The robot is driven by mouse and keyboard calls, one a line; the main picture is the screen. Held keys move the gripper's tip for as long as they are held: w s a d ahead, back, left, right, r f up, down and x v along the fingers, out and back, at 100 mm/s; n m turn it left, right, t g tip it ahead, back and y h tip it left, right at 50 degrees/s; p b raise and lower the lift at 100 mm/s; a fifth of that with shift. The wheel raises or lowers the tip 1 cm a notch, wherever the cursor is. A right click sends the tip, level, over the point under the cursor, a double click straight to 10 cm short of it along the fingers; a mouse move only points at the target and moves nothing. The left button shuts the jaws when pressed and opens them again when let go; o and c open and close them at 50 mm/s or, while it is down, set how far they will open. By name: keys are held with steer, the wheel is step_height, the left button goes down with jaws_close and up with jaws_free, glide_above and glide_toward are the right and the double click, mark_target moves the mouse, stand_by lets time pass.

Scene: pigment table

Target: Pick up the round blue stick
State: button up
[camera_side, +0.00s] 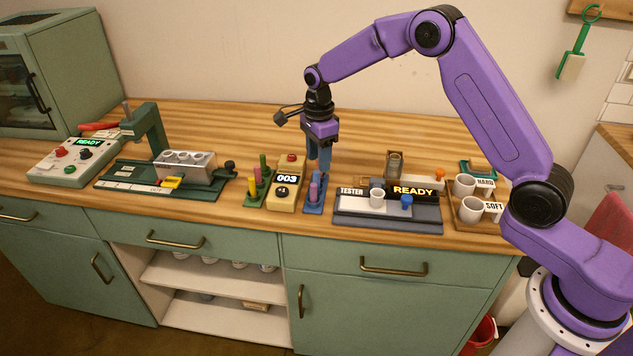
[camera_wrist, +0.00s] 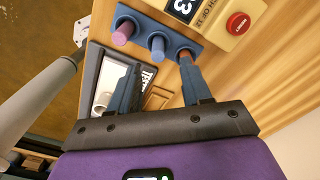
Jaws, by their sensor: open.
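The round blue stick (camera_wrist: 158,45) stands in the middle of a blue holder (camera_wrist: 141,19) in the wrist view. A pink-purple stick (camera_wrist: 123,33) stands to its left, and a reddish-brown stick (camera_wrist: 186,57) to its right, partly hidden by a finger. My gripper (camera_wrist: 160,66) is open and empty, its two fingers spread to either side of the blue stick's line. In the side view my gripper (camera_side: 322,170) points down just above the holder (camera_side: 314,206). The pink-purple stick (camera_side: 313,191) shows there in front; the blue stick is hard to make out.
A yellow counter box (camera_side: 286,188) stands close left of the holder, with a green holder of colored sticks (camera_side: 258,184) beyond it. The tester (camera_side: 388,212) is close on the right. Cups (camera_side: 472,206) stand farther right. Bare counter lies behind.

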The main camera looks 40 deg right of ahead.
mark_target(317, 172)
steer(key=shift+a+f, duration=0.15)
steer(key=shift+f, duration=1.3)
steer(key=shift+a+f, duration=0.15)
steer(key=shift+f, duration=1.3)
jaws_close()
